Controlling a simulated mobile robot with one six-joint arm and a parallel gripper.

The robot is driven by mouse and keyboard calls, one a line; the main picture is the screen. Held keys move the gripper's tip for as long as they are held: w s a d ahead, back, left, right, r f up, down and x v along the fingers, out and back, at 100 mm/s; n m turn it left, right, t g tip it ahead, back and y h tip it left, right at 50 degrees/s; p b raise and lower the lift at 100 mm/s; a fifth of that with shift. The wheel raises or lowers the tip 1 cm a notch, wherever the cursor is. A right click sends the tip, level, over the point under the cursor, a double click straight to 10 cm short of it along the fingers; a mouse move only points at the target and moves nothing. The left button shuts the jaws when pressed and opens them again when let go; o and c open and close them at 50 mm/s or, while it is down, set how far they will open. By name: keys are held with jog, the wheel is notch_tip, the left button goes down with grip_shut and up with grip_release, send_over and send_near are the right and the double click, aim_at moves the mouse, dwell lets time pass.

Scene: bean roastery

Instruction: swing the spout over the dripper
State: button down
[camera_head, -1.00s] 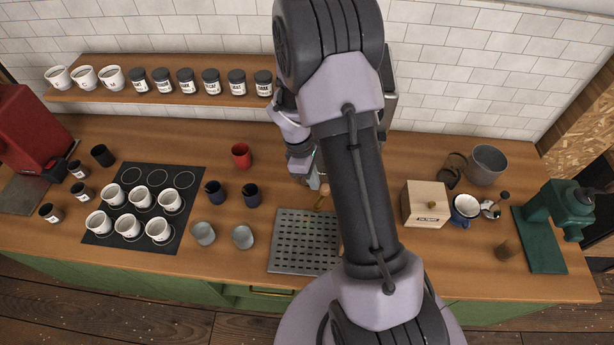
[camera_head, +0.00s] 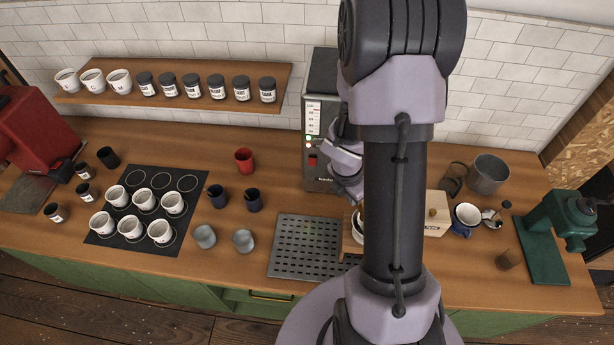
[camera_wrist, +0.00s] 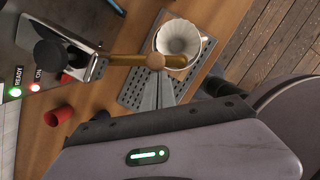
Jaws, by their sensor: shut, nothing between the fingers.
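The spout is a brass tube (camera_wrist: 128,60) with a wooden ball knob (camera_wrist: 155,61), reaching out from the machine's dark head in the wrist view. Its free end crosses the near edge of the white ribbed dripper (camera_wrist: 179,38); whether it is centred above the dripper cannot be told.
The tall black machine (camera_head: 320,125) stands at the wall with lit lamps. A red cup (camera_head: 244,160) and dark cups (camera_head: 253,199) are left of it.

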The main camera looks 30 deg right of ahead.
jog(key=shift+s+d+n+t, duration=0.15)
jog(key=shift+s+d+n, duration=0.1)
jog(key=shift+d+n, duration=0.45)
jog(key=shift+s+d+n+t, duration=0.15)
jog(key=shift+s+d+n, duration=0.05)
jog(key=shift+d+n, duration=0.5)
jog(key=shift+a, duration=0.1)
